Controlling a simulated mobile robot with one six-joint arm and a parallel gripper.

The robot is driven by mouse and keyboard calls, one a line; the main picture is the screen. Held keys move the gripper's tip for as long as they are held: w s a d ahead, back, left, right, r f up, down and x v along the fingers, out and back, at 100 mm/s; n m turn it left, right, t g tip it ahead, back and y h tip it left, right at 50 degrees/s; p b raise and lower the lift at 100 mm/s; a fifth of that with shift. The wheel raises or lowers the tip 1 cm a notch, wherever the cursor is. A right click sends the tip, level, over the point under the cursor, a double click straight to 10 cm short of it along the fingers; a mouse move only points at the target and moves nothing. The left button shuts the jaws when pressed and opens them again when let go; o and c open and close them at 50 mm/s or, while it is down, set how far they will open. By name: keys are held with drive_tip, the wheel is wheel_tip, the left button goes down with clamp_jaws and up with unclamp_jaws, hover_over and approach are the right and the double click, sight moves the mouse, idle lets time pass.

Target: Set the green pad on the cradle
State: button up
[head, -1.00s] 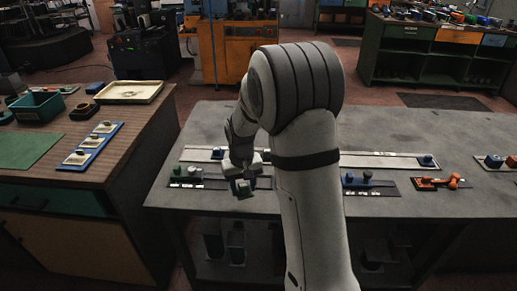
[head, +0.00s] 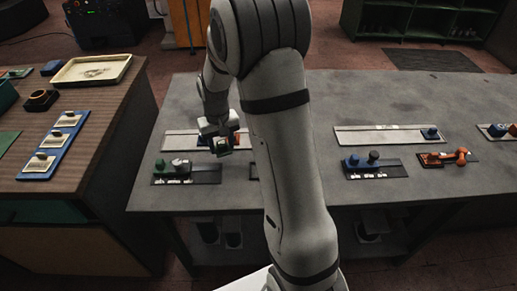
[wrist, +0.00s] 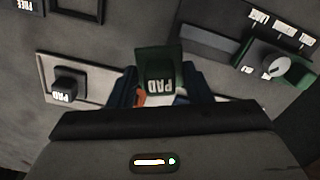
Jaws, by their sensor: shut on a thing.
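The green pad (wrist: 158,68), labelled PAD, is held between the fingers of my gripper (wrist: 160,92) in the wrist view. In the head view, my gripper (head: 221,143) holds the pad (head: 223,147) over the left part of the bench, in front of a long pale strip (head: 178,142). I cannot tell for sure which fixture is the cradle. The space directly under the pad is hidden by the pad and my gripper.
A dark strip (head: 207,175) with a green block (head: 160,165) and a grey knob lies nearer the front edge. A dark block marked PAD (wrist: 67,84) sits on a plate. Farther right are a blue-and-black fixture (head: 372,165) and an orange one (head: 445,158). Bare bench (head: 400,100) lies behind.

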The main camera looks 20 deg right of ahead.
drive_tip(key=s+d+m+p, duration=0.1)
drive_tip(key=s+d, duration=0.1)
drive_tip(key=d, duration=0.1)
drive_tip(key=s+d+r+m+p, duration=0.1)
drive_tip(key=s+d, duration=0.2)
drive_tip(key=s+d+m+p, duration=0.2)
drive_tip(key=s+d, duration=0.1)
drive_tip(key=shift+s+r, duration=0.1)
drive_tip(key=shift+r, duration=0.05)
drive_tip(key=shift+s+f, duration=0.15)
drive_tip(key=shift+f, duration=0.05)
drive_tip(key=shift+f+b, duration=1.8)
drive_tip(key=shift+f, duration=0.55)
drive_tip(key=shift+f, duration=0.15)
drive_tip(key=o, duration=1.1)
drive_tip(key=shift+c, duration=0.2)
wheel_tip(320, 180, up, 8)
drive_tip(key=shift+f, duration=0.1)
